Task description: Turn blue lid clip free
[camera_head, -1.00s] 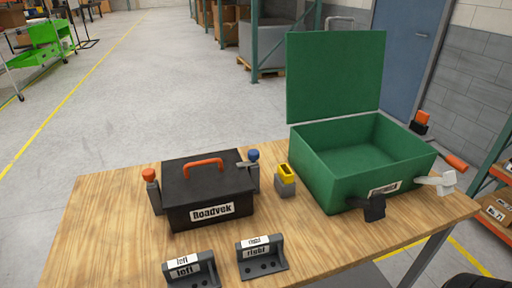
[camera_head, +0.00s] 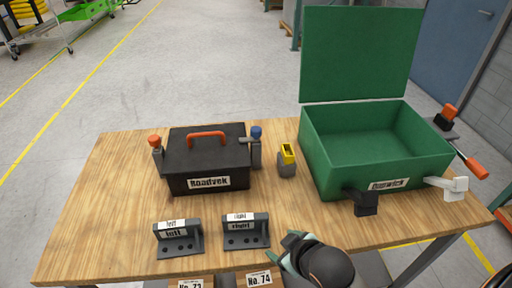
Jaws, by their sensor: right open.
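The black box (camera_head: 206,164), labelled Roadvek, stands closed on the table with an orange handle (camera_head: 206,135) on its lid. The blue-topped lid clip (camera_head: 256,133) stands upright at the box's right side, with a grey arm reaching over the lid edge. An orange-topped clip (camera_head: 155,142) is at the left side. My right gripper (camera_head: 288,250) is open and empty at the table's front edge, in front of the box and to the right of the "right" holder. It is well apart from the blue clip. My left gripper is out of view.
A yellow-topped grey block (camera_head: 287,158) stands just right of the blue clip. An open green box (camera_head: 312,158) with black and white clips fills the table's right side. Two dark brackets, left (camera_head: 178,240) and right (camera_head: 245,234), stand in front. The table's left side is clear.

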